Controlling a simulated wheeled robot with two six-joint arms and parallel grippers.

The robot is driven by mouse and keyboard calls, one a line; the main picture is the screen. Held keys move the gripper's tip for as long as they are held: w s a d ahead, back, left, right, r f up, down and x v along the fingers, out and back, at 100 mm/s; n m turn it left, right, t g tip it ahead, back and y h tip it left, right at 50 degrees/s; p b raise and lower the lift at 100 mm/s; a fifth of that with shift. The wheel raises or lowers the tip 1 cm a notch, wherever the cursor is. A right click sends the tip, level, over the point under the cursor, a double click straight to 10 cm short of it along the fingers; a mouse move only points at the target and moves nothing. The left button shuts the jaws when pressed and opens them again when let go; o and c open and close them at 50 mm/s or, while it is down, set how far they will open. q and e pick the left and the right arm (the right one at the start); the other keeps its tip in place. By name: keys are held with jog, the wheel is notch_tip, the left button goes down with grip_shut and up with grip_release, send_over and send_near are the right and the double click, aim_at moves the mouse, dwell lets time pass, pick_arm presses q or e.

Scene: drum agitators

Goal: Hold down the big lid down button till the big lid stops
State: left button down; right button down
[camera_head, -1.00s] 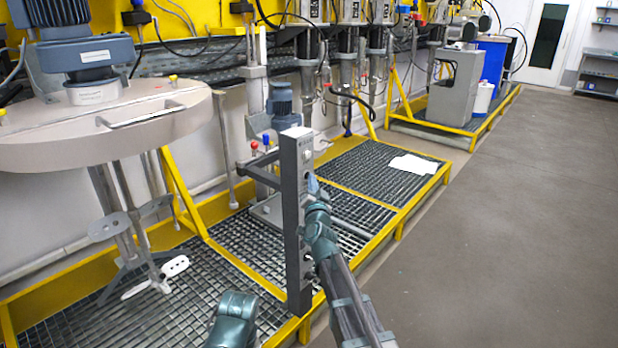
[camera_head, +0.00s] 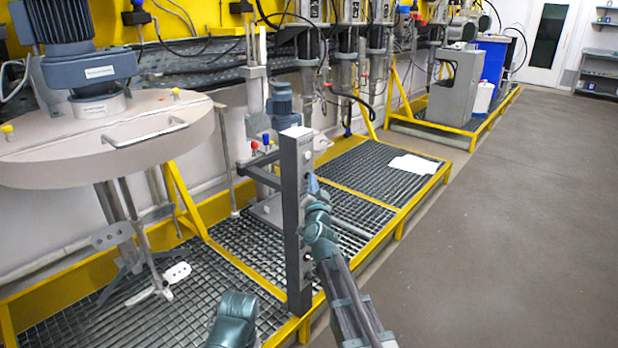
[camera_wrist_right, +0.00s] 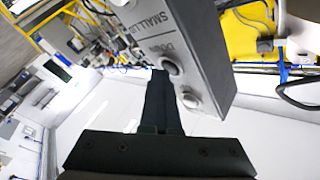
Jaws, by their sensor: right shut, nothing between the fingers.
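The grey button post (camera_head: 296,220) stands upright at the front edge of the grating. In the right wrist view its control panel (camera_wrist_right: 205,45) reads "SMALL LI..." and "DOWN", with round buttons (camera_wrist_right: 170,68) along its face. My right gripper (camera_wrist_right: 158,76) is shut and empty, its fingertips at the panel by a button. I cannot tell exactly which button it touches, and no big lid label is legible. The big lid (camera_head: 110,140), a thick beige disc with a blue motor on top, hangs at the left above the grating, its stirrer shafts below. My left gripper is not in view.
A small blue motor (camera_head: 282,100) stands behind the post. Yellow-framed grating (camera_head: 365,175) extends to the back, with a white sheet (camera_head: 413,166) on it. A grey stand (camera_head: 453,88) and blue drum (camera_head: 492,65) are farther off. Grey floor (camera_head: 500,250) at the right is clear.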

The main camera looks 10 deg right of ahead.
jog(key=shift+s+d, duration=0.5)
jog(key=shift+s, duration=0.2)
jog(key=shift+s+d, duration=0.8)
jog(key=shift+s, duration=0.2)
jog(key=shift+s+d, duration=0.75)
jog(key=shift+s, duration=0.25)
jog(key=s+a+f+n+g+y+p, duration=0.25)
jog(key=s+a+n+g+p, duration=0.2)
jog(key=a+p, duration=0.3)
jog(key=s+a+f+n+g+y+p, duration=0.1)
jog(key=s+a+n+g+y+p, duration=0.35)
jog(key=a, duration=0.45)
jog(key=s+r+n+g+h+p, duration=0.1)
jog(key=s+g+h+p, duration=0.2)
jog(key=s, duration=0.9)
jog(key=s+r+n+g+h+p, duration=0.2)
jog(key=s+g+h+p, duration=0.1)
jog(key=s+g+p, duration=0.4)
jog(key=s+p, duration=0.3)
jog(key=s, duration=0.3)
jog(key=shift+a+r+n+g, duration=0.15)
jog(key=shift+a+n+g, duration=0.15)
jog(key=shift+a+g, duration=0.1)
